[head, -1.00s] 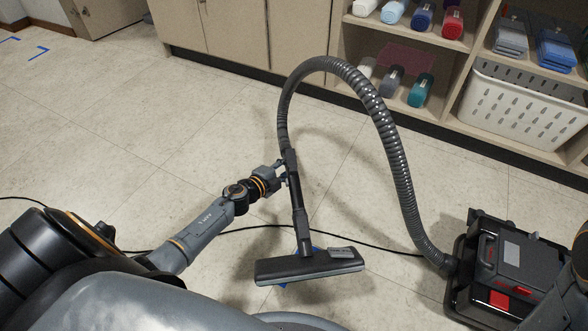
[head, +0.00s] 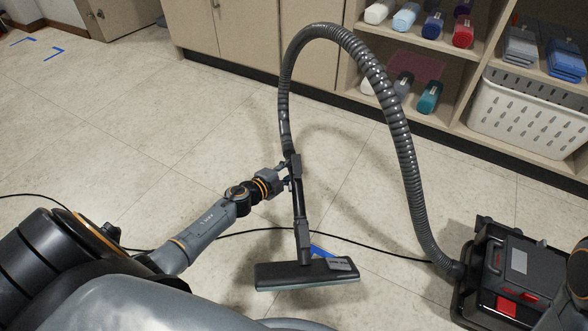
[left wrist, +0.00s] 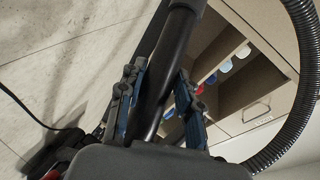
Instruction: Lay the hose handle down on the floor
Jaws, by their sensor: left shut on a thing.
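The hose handle (head: 297,181) is a dark tube standing nearly upright in the head view, with a flat black floor head (head: 305,274) at its lower end. A grey ribbed hose (head: 393,105) arches from its top over to the black vacuum body (head: 520,270) at lower right. My left gripper (head: 286,178) is shut on the handle at about its middle. In the left wrist view the dark tube (left wrist: 168,75) runs between the two fingers (left wrist: 160,105). Whether the floor head touches the floor is hard to tell. My right gripper is not seen.
A black cord (head: 250,231) crosses the floor behind the floor head. Shelves with bottles (head: 428,97) and a white basket (head: 530,112) stand at back right, beside closed cabinets (head: 240,30).

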